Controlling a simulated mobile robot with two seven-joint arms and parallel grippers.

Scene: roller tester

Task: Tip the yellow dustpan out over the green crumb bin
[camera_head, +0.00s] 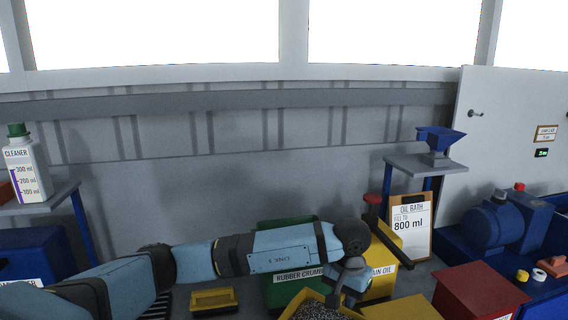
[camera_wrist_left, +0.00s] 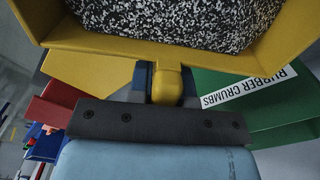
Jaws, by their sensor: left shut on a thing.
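The yellow dustpan (camera_head: 297,299) is at the bottom edge of the head view, partly cut off, and holds speckled black-and-white crumbs (camera_head: 318,311). In the left wrist view the dustpan (camera_wrist_left: 100,47) fills the top, with the crumbs (camera_wrist_left: 180,22) still in its pan. My left gripper (camera_head: 346,284) is shut on the dustpan's handle (camera_wrist_left: 167,86). The green crumb bin (camera_head: 282,292), labelled RUBBER CRUMBS, stands just behind the pan and is partly hidden by my left arm. It also shows at the right of the wrist view (camera_wrist_left: 285,108). My right gripper is not in view.
A yellow oil bin (camera_head: 381,282) stands right of the green bin, with a clipboard (camera_head: 408,226) behind it. A red box (camera_head: 480,291) and a blue machine (camera_head: 505,222) are at right. A small yellow tray (camera_head: 213,301) lies left of the green bin.

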